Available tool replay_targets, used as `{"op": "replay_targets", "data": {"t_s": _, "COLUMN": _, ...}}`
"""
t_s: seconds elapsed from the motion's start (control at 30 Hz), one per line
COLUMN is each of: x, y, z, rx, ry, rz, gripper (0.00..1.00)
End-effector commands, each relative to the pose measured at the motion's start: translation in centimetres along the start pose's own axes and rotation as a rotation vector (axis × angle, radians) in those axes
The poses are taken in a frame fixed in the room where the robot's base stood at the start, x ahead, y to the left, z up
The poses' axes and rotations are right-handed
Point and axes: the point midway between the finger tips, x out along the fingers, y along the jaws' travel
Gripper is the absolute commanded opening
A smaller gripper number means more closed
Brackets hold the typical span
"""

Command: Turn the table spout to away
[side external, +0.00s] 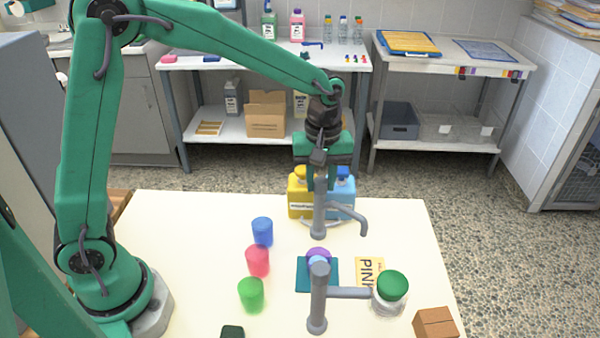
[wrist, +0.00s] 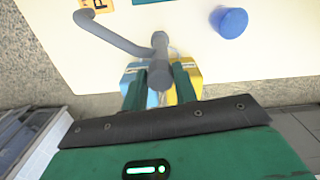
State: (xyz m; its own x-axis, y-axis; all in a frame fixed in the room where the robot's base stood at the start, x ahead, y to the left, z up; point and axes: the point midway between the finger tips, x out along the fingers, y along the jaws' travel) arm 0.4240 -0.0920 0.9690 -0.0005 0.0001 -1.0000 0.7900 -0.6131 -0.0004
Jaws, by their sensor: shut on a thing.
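A grey spout (side external: 319,212) stands upright at the back of the white table, its curved arm reaching right and bending down at the tip in the side view. My gripper (side external: 320,186) comes down from above and is shut on the upright of this spout. In the wrist view, the spout (wrist: 160,66) lies between the two green fingers of my gripper (wrist: 160,88), its arm reaching to the upper left. A second grey tap (side external: 318,300) with a straight arm stands nearer the front.
A yellow bottle (side external: 299,196) and a blue bottle (side external: 344,189) stand close behind the spout. Blue (side external: 262,232), red (side external: 257,261) and green (side external: 251,294) cups stand left. A green-lidded jar (side external: 391,291), a card (side external: 369,272) and a brown box (side external: 435,323) are right.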

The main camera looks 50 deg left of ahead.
Motion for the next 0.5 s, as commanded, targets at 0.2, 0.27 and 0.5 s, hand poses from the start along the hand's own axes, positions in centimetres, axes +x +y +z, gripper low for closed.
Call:
{"op": "replay_targets", "data": {"t_s": 0.2, "x": -0.13, "y": 0.02, "z": -0.05, "rx": -0.205, "ry": 0.001, "rz": 0.002, "gripper": 0.00}}
{"op": "replay_targets", "data": {"t_s": 0.27, "x": -0.13, "y": 0.02, "z": -0.05, "rx": -0.262, "ry": 0.001, "rz": 0.002, "gripper": 0.00}}
{"op": "replay_targets", "data": {"t_s": 0.5, "x": -0.14, "y": 0.01, "z": -0.05, "rx": -0.471, "ry": 0.000, "rz": 0.002, "gripper": 0.00}}
